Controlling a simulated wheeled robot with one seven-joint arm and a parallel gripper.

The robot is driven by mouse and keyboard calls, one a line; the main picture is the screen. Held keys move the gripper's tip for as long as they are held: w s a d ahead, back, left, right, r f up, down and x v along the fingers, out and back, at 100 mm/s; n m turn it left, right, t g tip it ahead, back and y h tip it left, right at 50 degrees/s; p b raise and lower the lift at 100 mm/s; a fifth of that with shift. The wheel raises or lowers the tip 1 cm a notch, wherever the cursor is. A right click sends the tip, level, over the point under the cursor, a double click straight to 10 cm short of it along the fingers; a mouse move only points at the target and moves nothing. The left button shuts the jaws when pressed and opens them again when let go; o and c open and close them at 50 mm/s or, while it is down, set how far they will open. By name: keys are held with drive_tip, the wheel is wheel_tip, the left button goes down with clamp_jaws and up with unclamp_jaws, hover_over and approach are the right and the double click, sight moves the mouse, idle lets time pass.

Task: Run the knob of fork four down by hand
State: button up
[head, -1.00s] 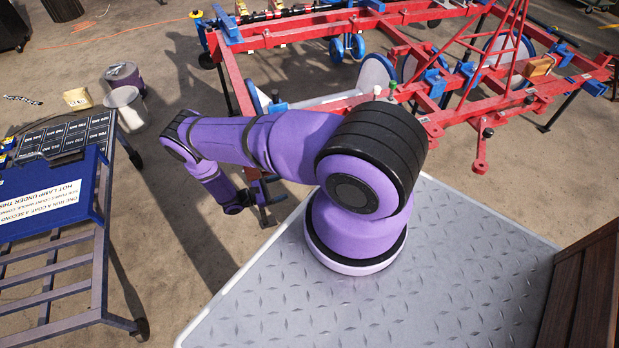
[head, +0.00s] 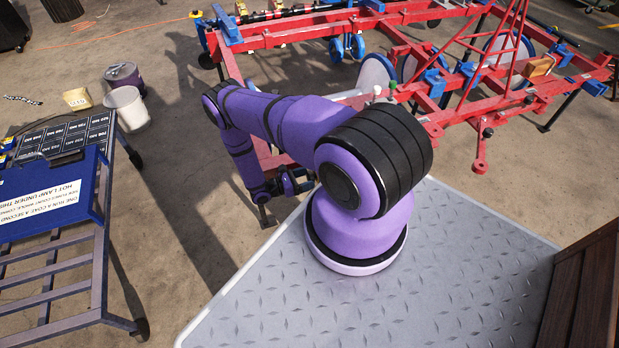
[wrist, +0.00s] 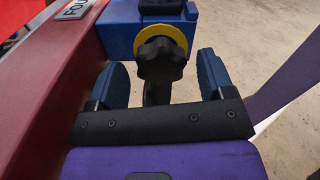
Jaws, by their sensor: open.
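In the wrist view, a black lobed knob (wrist: 160,62) stands in front of a yellow ring (wrist: 178,38) on a blue clamp block (wrist: 128,28). My gripper (wrist: 161,80) is open, with one blue finger to the left of the knob and one to the right. Gaps show between the fingers and the knob. In the head view my gripper (head: 291,183) is beside the red frame, partly hidden, and the knob cannot be made out.
The red planter frame (head: 290,34) fills the back, with blue clamps and wheels. A red beam (wrist: 45,85) runs close along my gripper's left side. A slatted cart (head: 52,270) stands at left, with a white bucket (head: 126,108) behind it. Bare floor lies between cart and platform.

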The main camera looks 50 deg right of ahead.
drive_tip(key=shift+x, duration=0.9)
drive_tip(key=c, duration=0.9)
drive_tip(key=shift+m, duration=2.8)
drive_tip(key=o, duration=0.9)
drive_tip(key=v, duration=1)
drive_tip(key=shift+w+a, duration=0.25)
drive_tip(key=shift+a, duration=0.1)
